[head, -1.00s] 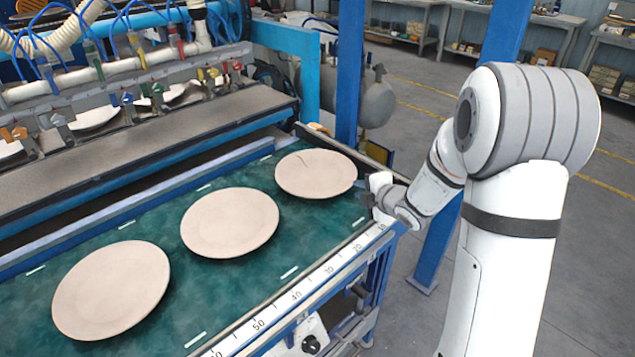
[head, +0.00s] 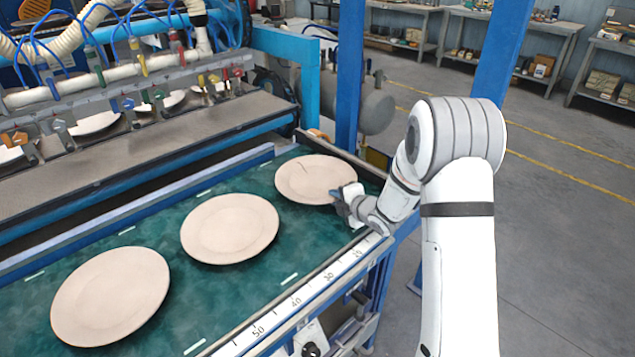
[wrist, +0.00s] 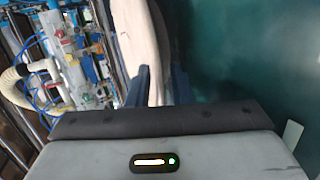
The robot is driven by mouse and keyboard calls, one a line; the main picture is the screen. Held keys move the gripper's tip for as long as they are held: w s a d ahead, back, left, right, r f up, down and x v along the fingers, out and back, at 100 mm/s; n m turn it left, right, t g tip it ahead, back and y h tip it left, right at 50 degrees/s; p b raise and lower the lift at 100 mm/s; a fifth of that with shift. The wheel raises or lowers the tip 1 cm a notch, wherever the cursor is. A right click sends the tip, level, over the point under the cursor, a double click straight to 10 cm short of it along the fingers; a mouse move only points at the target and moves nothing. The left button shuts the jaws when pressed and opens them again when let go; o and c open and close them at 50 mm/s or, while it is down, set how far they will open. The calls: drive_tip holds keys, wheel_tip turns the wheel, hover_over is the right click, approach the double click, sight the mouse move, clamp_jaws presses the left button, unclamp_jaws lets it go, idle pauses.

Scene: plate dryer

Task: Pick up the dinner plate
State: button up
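The dinner plate (head: 310,178) is a pale, round plate lying on the green belt, the farthest in a row of three. My gripper (head: 341,201) is at its right-hand rim, nearest the belt's near corner. In the wrist view the plate (wrist: 143,35) is seen nearly edge-on. Its rim is between the two dark blue fingers of my gripper (wrist: 159,85), one on each side. The fingers look open around the rim; firm contact on both sides is not clear. The plate still appears flat on the belt.
A middle plate (head: 230,228) and a near plate (head: 110,296) lie on the green belt (head: 215,312). A blue post (head: 350,75) stands behind my gripper. The dryer machine (head: 150,160) runs along the left. A ruler strip (head: 295,300) edges the belt.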

clamp_jaws()
drive_tip(key=shift+f, duration=0.1)
idle(1.2)
